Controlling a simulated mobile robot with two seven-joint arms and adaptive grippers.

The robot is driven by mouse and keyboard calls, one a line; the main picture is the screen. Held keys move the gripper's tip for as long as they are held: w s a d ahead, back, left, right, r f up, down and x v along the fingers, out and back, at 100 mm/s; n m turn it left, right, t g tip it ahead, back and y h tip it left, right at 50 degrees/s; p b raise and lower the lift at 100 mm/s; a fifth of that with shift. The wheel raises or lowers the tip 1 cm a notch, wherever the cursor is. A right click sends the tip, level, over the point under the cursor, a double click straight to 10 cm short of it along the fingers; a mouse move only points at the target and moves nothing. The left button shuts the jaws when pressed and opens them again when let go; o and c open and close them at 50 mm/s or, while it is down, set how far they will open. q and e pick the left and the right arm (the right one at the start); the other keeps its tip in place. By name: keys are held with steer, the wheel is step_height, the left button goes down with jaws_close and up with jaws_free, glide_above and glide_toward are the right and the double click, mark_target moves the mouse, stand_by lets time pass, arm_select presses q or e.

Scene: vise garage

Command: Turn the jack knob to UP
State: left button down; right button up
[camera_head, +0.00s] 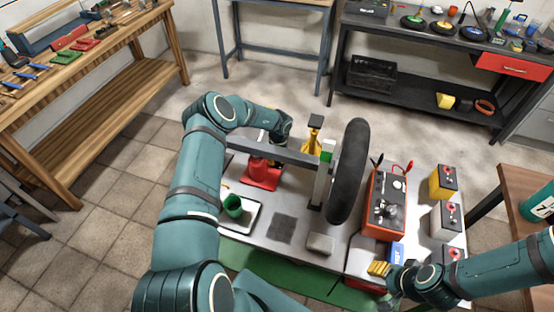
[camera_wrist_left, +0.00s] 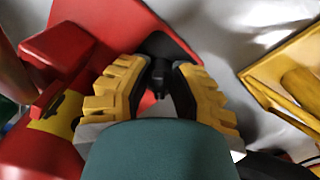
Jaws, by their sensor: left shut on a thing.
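The red jack (camera_head: 264,172) stands on the grey work surface, left of the wheel. In the left wrist view its red body (camera_wrist_left: 110,25) fills the upper left. A small black knob (camera_wrist_left: 159,78) sits between the yellow ridged fingers of my left gripper (camera_wrist_left: 160,92), which is shut on it. No UP marking is readable. In the head view my left wrist is above and behind the jack, and the fingers are mostly hidden. My right gripper (camera_head: 380,268) is low at the right front, by the red charger box; its finger opening is unclear.
A yellow stand (camera_head: 313,137) is close behind. A green cup (camera_head: 233,206) sits on a white tray in front. Batteries (camera_head: 443,182) stand at right.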

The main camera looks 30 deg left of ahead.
stand_by(0.4)
arm_select(q)
steer(key=c, duration=0.7)
jaws_free()
steer(key=shift+c, duration=0.2)
step_height(320, 180, up, 12)
steer(key=shift+w+d, duration=0.2)
